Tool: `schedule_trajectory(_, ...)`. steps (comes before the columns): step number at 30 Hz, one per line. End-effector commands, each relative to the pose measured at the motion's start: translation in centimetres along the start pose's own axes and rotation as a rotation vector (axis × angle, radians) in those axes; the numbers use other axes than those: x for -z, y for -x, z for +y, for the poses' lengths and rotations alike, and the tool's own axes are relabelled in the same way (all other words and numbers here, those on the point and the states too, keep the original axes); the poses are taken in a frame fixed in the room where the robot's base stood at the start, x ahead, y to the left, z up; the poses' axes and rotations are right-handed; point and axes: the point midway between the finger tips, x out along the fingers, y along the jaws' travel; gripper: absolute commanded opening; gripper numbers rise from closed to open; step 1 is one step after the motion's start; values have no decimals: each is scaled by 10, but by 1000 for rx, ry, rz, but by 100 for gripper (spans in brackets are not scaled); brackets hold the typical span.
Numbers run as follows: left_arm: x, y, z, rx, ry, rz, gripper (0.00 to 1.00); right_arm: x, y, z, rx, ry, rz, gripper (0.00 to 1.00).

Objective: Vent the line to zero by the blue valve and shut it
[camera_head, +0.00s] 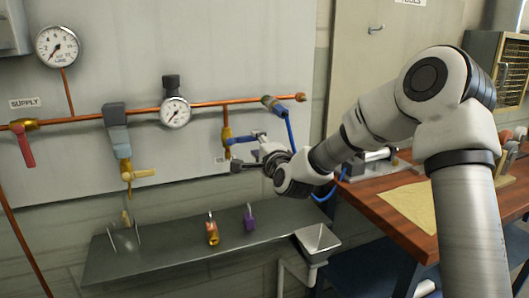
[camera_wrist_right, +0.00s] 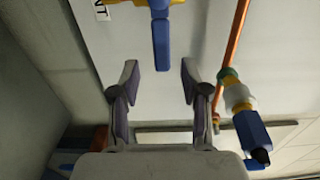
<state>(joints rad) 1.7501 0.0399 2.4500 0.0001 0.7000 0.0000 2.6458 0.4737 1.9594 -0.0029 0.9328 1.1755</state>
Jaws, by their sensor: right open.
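The blue valve has a brass body and a blue lever handle (camera_head: 243,138) sticking out to the right, at the lower end of a copper drop pipe. In the right wrist view the blue handle (camera_wrist_right: 161,42) lies ahead, in line with the gap between the fingertips. My right gripper (camera_head: 249,153) is open and close to the handle; its fingers (camera_wrist_right: 159,78) do not appear to hold it. A large gauge (camera_head: 57,46) hangs at upper left and a smaller gauge (camera_head: 175,111) sits mid-line; their readings are too small to tell surely. My left gripper is out of view.
The copper line (camera_head: 215,103) carries a red-handled valve (camera_head: 23,147), a yellow-handled valve (camera_head: 138,175) and a blue-hosed coupling (camera_head: 274,104). A shelf (camera_head: 165,245) below holds a red-orange padlock (camera_head: 212,230) and a purple padlock (camera_head: 249,217). A wooden bench (camera_head: 385,215) stands right.

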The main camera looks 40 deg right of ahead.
Motion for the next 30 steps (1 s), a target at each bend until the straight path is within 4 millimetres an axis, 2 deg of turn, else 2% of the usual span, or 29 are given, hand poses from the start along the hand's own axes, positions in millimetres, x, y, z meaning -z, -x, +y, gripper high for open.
schedule_trajectory(3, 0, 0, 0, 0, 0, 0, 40, 0, 32, 0, -1, -6, -1, 46)
schedule_trajectory(9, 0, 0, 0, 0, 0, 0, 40, 0, 67, 0, -1, -3, 0, 46)
schedule_trajectory(13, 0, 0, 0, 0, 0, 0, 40, 0, 73, 1, -2, -2, 0, 46)
schedule_trajectory(26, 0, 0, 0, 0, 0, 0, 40, 0, 72, 1, -1, -1, 0, 46)
schedule_trajectory(29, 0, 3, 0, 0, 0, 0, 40, 0, 71, 10, -25, 5, 0, 46)
schedule_trajectory(30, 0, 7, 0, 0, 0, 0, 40, -2, 70, 22, -53, 18, -1, 46)
